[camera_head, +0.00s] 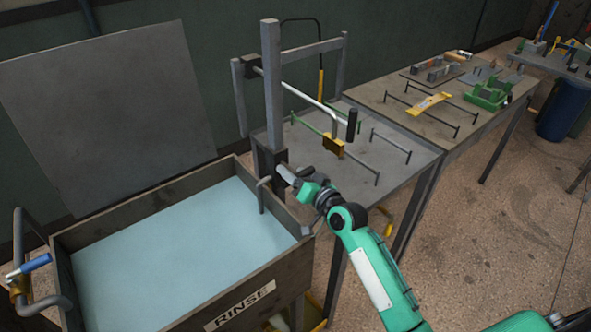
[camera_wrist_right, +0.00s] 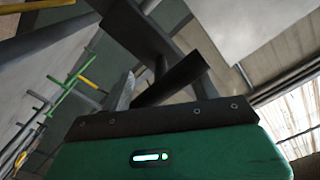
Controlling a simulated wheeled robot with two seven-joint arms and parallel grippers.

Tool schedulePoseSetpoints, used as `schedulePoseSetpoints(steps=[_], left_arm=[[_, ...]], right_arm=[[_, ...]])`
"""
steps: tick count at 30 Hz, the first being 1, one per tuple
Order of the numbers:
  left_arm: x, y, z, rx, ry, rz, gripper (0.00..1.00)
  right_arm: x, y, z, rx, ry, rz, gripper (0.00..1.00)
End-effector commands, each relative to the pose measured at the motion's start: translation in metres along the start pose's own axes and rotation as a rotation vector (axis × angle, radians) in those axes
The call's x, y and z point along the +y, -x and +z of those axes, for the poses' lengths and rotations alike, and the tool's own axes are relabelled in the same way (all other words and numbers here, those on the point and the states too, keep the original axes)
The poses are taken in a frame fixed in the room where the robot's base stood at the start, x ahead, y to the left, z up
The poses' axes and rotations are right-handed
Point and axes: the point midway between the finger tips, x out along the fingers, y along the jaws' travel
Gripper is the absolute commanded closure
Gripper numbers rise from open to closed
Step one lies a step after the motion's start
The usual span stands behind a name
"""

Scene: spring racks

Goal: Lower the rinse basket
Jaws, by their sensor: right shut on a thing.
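The rinse tank (camera_head: 262,270), an open box marked RINSE, holds pale blue liquid (camera_head: 170,265). A grey upright post (camera_head: 271,85) stands at its right back corner. A dark block (camera_head: 268,160) sits low on the post, and a bent grey rod (camera_head: 262,197) reaches from there down over the liquid. No basket can be made out. My right gripper (camera_head: 290,176) is beside the block, shut on a dark handle; the wrist view shows the dark round handle (camera_wrist_right: 172,82) at the fingers. The exact grip is partly hidden. My left gripper is out of view.
A grey panel (camera_head: 110,100) stands behind the tank. A grey table (camera_head: 395,145) with rods and a yellow clamp (camera_head: 333,146) is behind my right arm. A white bar with a black grip (camera_head: 352,124) hangs above it. Open floor (camera_head: 500,220) lies to the right.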

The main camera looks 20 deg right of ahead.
Motion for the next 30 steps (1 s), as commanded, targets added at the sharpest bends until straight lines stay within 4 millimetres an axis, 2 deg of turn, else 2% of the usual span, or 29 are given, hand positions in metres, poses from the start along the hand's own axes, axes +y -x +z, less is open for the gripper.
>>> schedulePoseSetpoints(steps=[14,15,17,30], left_arm=[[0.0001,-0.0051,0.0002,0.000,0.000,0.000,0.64],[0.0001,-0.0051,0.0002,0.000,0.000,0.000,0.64],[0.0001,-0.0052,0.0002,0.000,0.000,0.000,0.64],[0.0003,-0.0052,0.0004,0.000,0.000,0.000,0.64]], right_arm=[[0.0065,0.0003,0.0075,-0.002,0.015,0.005,0.79],[0.0067,0.0003,0.0079,-0.003,0.015,0.005,0.37],[0.0069,0.0004,0.0085,-0.004,0.015,0.006,0.25],[0.0051,0.0000,0.0087,-0.004,0.006,0.002,0.23]])
